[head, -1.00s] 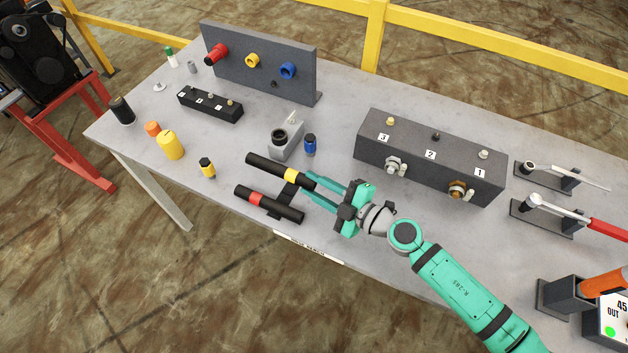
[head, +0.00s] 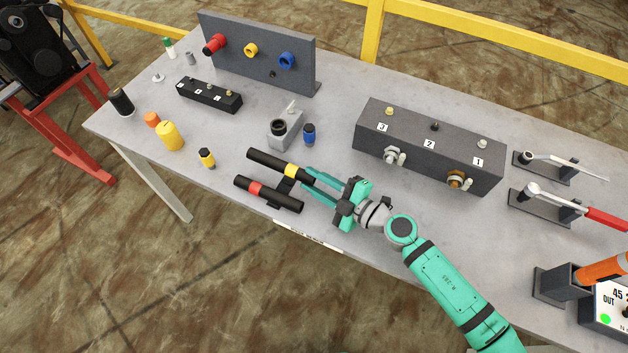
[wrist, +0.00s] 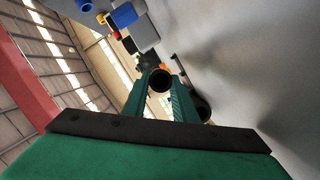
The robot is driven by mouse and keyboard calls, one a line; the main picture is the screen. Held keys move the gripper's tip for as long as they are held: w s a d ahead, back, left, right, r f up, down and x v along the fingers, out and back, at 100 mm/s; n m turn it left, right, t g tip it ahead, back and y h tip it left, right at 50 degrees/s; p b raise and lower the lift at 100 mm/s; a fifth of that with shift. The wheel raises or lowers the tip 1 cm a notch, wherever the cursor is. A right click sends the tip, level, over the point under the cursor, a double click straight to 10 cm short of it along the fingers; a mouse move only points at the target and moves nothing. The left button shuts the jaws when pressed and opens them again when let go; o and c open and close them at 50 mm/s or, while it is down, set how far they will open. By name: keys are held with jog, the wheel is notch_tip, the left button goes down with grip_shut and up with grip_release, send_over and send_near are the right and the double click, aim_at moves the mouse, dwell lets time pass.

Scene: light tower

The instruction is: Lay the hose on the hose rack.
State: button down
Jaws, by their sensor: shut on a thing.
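My gripper (head: 310,180) is shut on a black hose with a yellow band (head: 266,158), near its right end. A second black tube with a red band (head: 282,199) lies beside it, nearer the table's front edge, roughly parallel. A small black bracket (head: 286,184), seemingly the hose rack, shows between the two. I cannot tell whether the held hose touches it. In the wrist view the held hose (wrist: 160,80) shows as a dark round end between my teal fingers (wrist: 157,102). Another round end, apparently the second tube (wrist: 203,108), is just right of them.
A grey block with a round socket (head: 285,130) and a blue cylinder (head: 309,135) stand behind the hoses. A yellow-black cylinder (head: 206,158) stands to the left. A dark numbered box (head: 430,150) is behind my gripper. A label strip (head: 311,238) runs along the front edge.

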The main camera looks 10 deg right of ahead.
jog(key=f, duration=0.2)
jog(key=shift+s+a+f, duration=0.1)
jog(key=shift+a+f, duration=0.1)
jog(key=shift+f, duration=0.15)
jog(key=c, duration=1.4)
grip_release()
jog(key=shift+o, duration=0.2)
jog(key=shift+s+d+r, duration=0.1)
jog(key=shift+s+d, duration=0.25)
jog(key=shift+d, duration=0.15)
jog(key=v, duration=0.3)
jog(key=r+v, duration=0.1)
jog(key=v, duration=0.4)
jog(key=shift+s+d+r, duration=0.1)
jog(key=shift+d+r, duration=0.15)
jog(key=shift+r, duration=0.15)
jog(key=shift+s+d+r, duration=0.4)
jog(key=shift+s+r, duration=0.05)
jog(key=shift+s, duration=0.05)
